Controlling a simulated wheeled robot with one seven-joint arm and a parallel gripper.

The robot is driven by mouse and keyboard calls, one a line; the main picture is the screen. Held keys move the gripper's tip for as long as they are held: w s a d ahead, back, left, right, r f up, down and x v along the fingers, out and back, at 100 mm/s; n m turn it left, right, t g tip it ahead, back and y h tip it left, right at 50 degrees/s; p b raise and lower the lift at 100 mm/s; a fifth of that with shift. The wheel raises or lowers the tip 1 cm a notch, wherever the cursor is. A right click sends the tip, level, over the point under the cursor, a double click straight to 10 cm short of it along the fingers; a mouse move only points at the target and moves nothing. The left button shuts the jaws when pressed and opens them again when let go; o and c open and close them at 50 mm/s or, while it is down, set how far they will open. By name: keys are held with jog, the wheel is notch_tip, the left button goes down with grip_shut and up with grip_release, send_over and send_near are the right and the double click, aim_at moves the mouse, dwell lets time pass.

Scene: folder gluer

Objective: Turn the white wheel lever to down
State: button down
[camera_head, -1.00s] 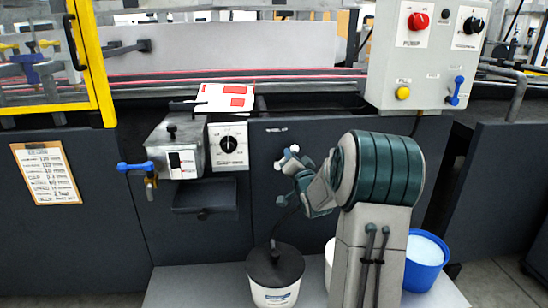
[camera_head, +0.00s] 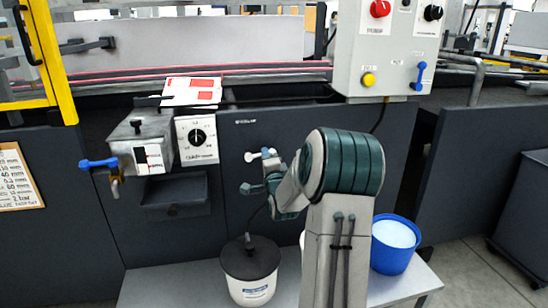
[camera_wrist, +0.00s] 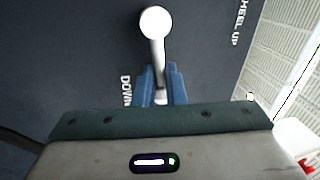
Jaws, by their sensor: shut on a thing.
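The white wheel lever (camera_wrist: 155,22) has a round white knob at the top of the wrist view, with its pale shaft running down the picture. My gripper (camera_wrist: 161,82) is shut on this shaft, with a blue finger on each side of it. The lower end of the shaft is hidden by the gripper. The "DOWN" label (camera_wrist: 126,91) is left of the fingers, and the "WHEEL UP" label (camera_wrist: 240,20) is at the upper right. In the head view, small white parts of the lever (camera_head: 250,157) show beside my wrist, against the dark panel.
A grey box with a blue-handled valve (camera_head: 98,163) and a dial plate (camera_head: 197,139) are left of the lever. A control box (camera_head: 386,50) hangs at upper right. A black-lidded bucket (camera_head: 249,285) and a blue bucket (camera_head: 393,258) stand below, on a low grey platform (camera_head: 150,290).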

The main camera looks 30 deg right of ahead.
jog(key=shift+d+f+m, duration=0.1)
jog(key=shift+f+m, duration=0.05)
jog(key=shift+m, duration=0.15)
jog(key=c, duration=1.5)
grip_release()
jog(key=shift+s, duration=0.15)
jog(key=p+v, duration=0.2)
jog(key=v, duration=1.1)
jog(key=shift+s+a+p, duration=0.2)
jog(key=shift+s+p, duration=0.05)
jog(key=shift+p, duration=0.05)
